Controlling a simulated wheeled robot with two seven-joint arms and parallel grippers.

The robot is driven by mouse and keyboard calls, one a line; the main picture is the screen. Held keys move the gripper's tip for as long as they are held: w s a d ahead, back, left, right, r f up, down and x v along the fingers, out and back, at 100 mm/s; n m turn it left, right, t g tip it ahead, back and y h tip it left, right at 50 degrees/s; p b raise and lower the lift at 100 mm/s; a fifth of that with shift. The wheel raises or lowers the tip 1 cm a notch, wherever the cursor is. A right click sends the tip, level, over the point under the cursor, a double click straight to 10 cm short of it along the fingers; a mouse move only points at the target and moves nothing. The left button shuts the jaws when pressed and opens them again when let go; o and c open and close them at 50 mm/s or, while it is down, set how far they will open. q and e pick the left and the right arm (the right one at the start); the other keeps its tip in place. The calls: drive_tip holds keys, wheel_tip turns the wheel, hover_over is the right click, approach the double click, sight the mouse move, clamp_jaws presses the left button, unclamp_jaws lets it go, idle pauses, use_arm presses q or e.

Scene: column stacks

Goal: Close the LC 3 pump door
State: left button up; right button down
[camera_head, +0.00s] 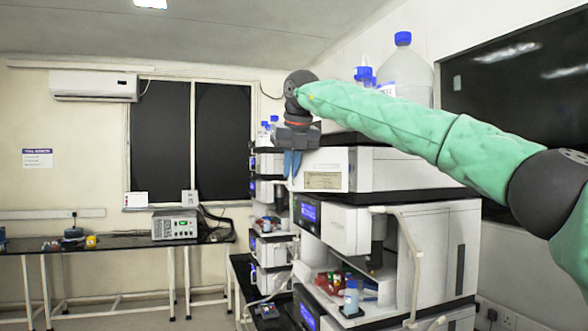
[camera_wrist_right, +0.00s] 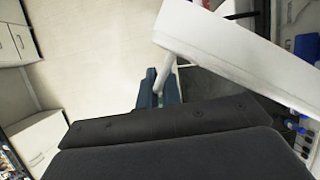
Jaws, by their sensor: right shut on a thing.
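The near instrument stack has a white front panel (camera_head: 322,165) with a beige label, near its top. I take this panel for the pump door; its hinge and exact angle are unclear. My right gripper (camera_head: 291,164), with blue fingers, points down at the panel's left edge. In the right wrist view the fingers (camera_wrist_right: 158,90) are shut around the end of a pale, narrow strip (camera_wrist_right: 176,52), which looks like the door's edge. A large white slab (camera_wrist_right: 235,45) of the stack lies beside them. My left gripper is not in view.
Below are a module with a blue display (camera_head: 308,213) and an open compartment with a small bottle (camera_head: 351,298). A large blue-capped bottle (camera_head: 408,72) stands on top. Floor at left is clear before the bench (camera_head: 115,249).

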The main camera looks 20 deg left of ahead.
sight(304, 163)
drive_tip(key=w+m, duration=0.1)
drive_tip(key=w, duration=0.1)
drive_tip(key=w+m+h+p, duration=0.1)
drive_tip(key=m, duration=0.1)
drive_tip(key=w+a+m+t+p, duration=0.1)
drive_tip(key=w, duration=0.1)
drive_tip(key=shift+w+r+m, duration=0.3)
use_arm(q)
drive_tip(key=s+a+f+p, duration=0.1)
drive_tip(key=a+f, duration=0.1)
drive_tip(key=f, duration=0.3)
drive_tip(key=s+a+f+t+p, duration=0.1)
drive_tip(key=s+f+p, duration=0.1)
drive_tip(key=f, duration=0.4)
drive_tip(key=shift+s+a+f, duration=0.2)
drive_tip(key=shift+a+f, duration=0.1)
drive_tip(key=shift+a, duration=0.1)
use_arm(e)
drive_tip(key=shift+m+h, duration=0.4)
drive_tip(key=shift+m, duration=0.1)
drive_tip(key=shift+w+d+f, duration=0.1)
drive_tip(key=shift+w+d, duration=0.15)
drive_tip(key=shift+w, duration=0.6)
drive_tip(key=shift+w+d+f, duration=0.1)
drive_tip(key=shift+w+d, duration=0.15)
drive_tip(key=shift+w, duration=0.55)
drive_tip(key=shift+w+d, duration=0.25)
drive_tip(key=shift+w, duration=0.6)
